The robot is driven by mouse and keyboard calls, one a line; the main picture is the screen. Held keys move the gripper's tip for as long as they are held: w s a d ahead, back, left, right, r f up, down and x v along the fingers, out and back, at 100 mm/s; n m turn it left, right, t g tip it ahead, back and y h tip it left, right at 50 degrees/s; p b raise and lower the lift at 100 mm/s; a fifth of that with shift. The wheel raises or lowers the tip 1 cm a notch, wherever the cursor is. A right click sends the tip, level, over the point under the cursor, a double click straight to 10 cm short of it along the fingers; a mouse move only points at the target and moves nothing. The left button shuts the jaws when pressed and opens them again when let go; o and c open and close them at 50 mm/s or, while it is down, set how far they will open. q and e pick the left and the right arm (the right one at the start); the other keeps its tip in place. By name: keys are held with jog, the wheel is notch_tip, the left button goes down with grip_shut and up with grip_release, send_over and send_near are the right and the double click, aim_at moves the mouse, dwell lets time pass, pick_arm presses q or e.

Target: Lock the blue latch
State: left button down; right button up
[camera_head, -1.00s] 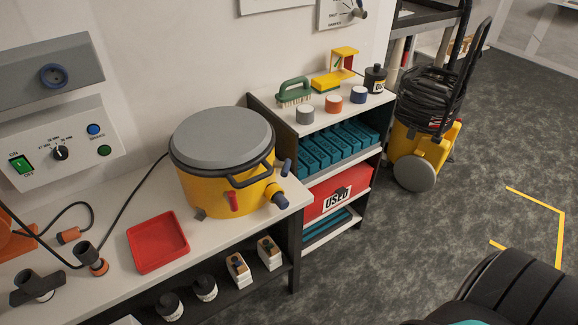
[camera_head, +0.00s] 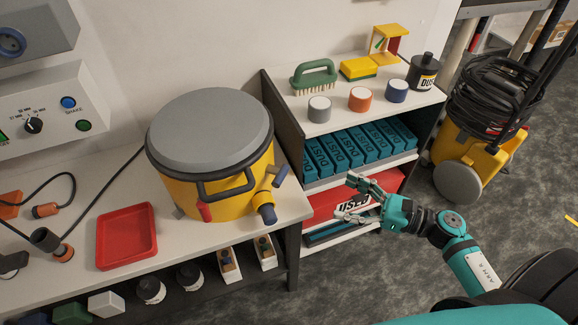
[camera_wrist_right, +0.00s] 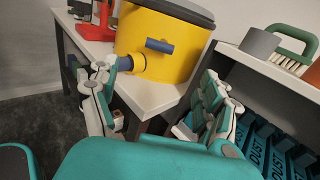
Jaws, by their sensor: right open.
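The blue latch (camera_head: 281,174) is a short blue bar on the right side of the yellow drum (camera_head: 178,192), which has a grey lid. It also shows in the right wrist view (camera_wrist_right: 160,46), lying roughly level across the drum wall. A red latch (camera_head: 204,211) sits on the drum's front, and a spout with a dark blue end (camera_head: 266,214) sticks out below the blue latch. My right gripper (camera_head: 348,198) is open and empty, to the right of the drum and in front of the shelf, apart from the latch. My left gripper is not in view.
A shelf unit (camera_head: 292,120) with teal boxes, a red bin (camera_head: 325,204), a brush (camera_head: 314,76) and jars stands right of the bench. A red tray (camera_head: 126,236) lies left of the drum. A yellow vacuum (camera_head: 468,160) stands at the right. Open floor lies in front.

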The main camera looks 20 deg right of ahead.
jog(key=p, duration=0.1)
send_near(284, 176)
jog(key=p+x, duration=0.2)
jog(key=x, duration=0.7)
jog(key=shift+w+a, duration=0.1)
jog(key=shift+w, duration=0.1)
jog(key=shift+w+a+p, duration=0.35)
jog(key=shift+w+a, duration=0.1)
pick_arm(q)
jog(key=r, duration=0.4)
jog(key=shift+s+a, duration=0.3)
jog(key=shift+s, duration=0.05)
pick_arm(e)
jog(key=shift+a, duration=0.15)
jog(key=shift+c, duration=0.2)
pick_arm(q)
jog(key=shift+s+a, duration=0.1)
pick_arm(e)
jog(key=c, duration=1.1)
